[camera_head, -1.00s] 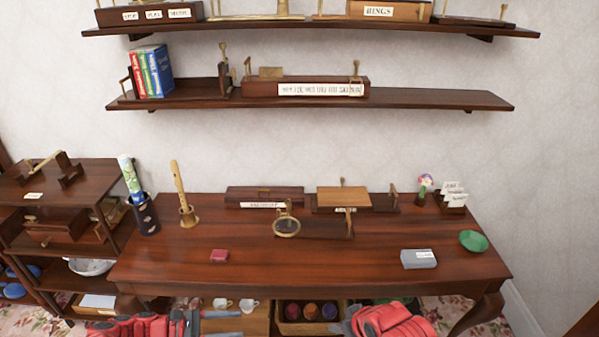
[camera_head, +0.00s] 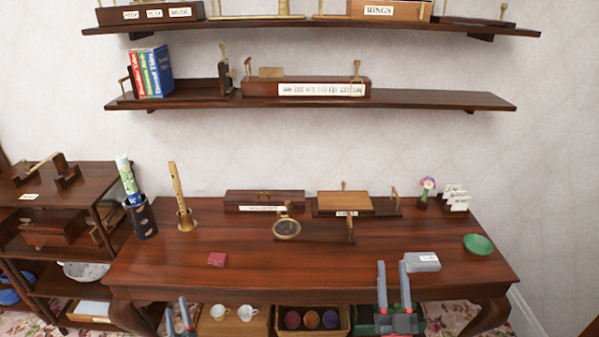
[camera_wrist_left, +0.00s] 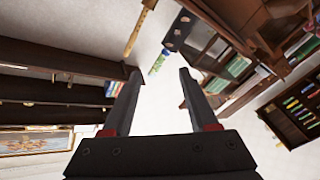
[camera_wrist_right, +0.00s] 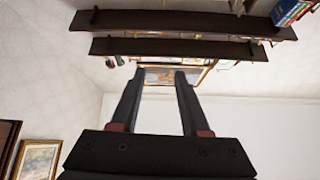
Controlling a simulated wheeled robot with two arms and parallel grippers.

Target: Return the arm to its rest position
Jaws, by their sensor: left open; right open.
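My left gripper (camera_head: 178,318) shows at the bottom left of the head view, in front of the table's front edge. Its two fingers are apart and empty in the left wrist view (camera_wrist_left: 158,85). My right gripper (camera_head: 394,285) points upward at the table's front edge, right of the middle. Its fingers are apart with nothing between them, as the right wrist view (camera_wrist_right: 157,85) also shows. In the head view its fingertips appear just left of the grey box (camera_head: 422,262); I cannot tell the gap in depth.
White cups (camera_head: 247,312) and a crate (camera_head: 281,329) sit below. A shelf unit (camera_head: 92,200) stands left.

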